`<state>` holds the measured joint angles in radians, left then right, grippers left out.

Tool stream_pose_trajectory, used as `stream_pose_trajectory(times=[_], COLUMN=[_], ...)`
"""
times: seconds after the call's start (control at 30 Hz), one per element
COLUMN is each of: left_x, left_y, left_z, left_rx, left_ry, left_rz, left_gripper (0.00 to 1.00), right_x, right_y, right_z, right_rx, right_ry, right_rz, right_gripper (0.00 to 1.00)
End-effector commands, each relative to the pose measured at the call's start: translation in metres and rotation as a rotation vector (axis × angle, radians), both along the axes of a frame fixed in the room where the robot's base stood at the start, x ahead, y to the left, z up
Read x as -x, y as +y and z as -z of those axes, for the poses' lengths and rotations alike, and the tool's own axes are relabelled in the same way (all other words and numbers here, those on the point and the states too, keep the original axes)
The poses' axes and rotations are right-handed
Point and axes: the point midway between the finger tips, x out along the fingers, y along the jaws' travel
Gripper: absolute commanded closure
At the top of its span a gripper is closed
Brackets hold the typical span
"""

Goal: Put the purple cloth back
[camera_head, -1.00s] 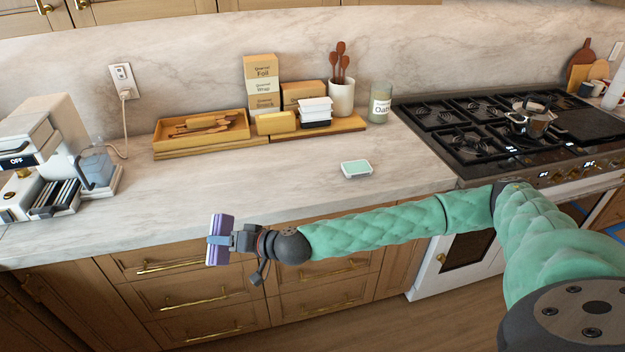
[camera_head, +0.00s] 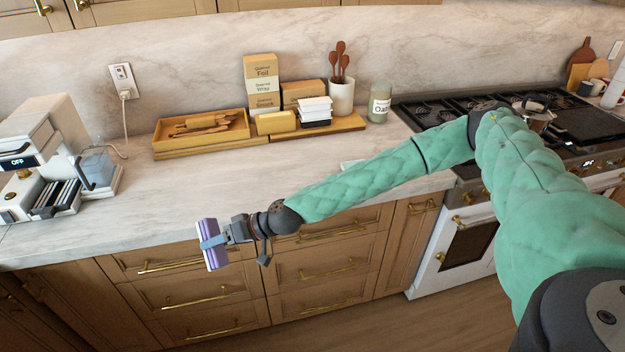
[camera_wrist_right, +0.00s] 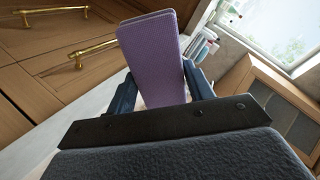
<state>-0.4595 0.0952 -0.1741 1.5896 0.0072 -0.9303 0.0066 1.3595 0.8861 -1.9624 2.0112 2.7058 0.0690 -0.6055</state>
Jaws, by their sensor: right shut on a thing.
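The purple cloth (camera_head: 208,236) is a folded, flat rectangle held upright in front of the counter's front edge. My right gripper (camera_head: 213,241) is shut on it, reaching in from the right at the height of the upper drawers. In the right wrist view the cloth (camera_wrist_right: 153,62) stands between the two dark blue fingers (camera_wrist_right: 158,90), its textured face toward the camera. Its lower end is hidden by the gripper body. My left gripper is in neither view.
The marble counter (camera_head: 250,185) has a clear middle. At its back stand a wooden tray of utensils (camera_head: 175,143), boxes (camera_head: 260,66) and an oats jar (camera_head: 380,103). A coffee machine (camera_head: 35,150) is at left, the stove (camera_head: 470,235) at right.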

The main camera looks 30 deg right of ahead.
Motion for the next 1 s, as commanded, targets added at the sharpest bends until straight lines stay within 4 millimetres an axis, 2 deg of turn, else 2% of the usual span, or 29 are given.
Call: stream_pose_trajectory(times=[1.0], left_x=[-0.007], left_y=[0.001], left_z=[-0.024], left_rx=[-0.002], left_ry=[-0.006], left_rz=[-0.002], left_gripper=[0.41], right_x=[0.0], right_y=[-0.002], right_z=[0.006], right_rx=[0.112], right_ry=[0.034], right_rz=[-0.299], right_gripper=[0.73])
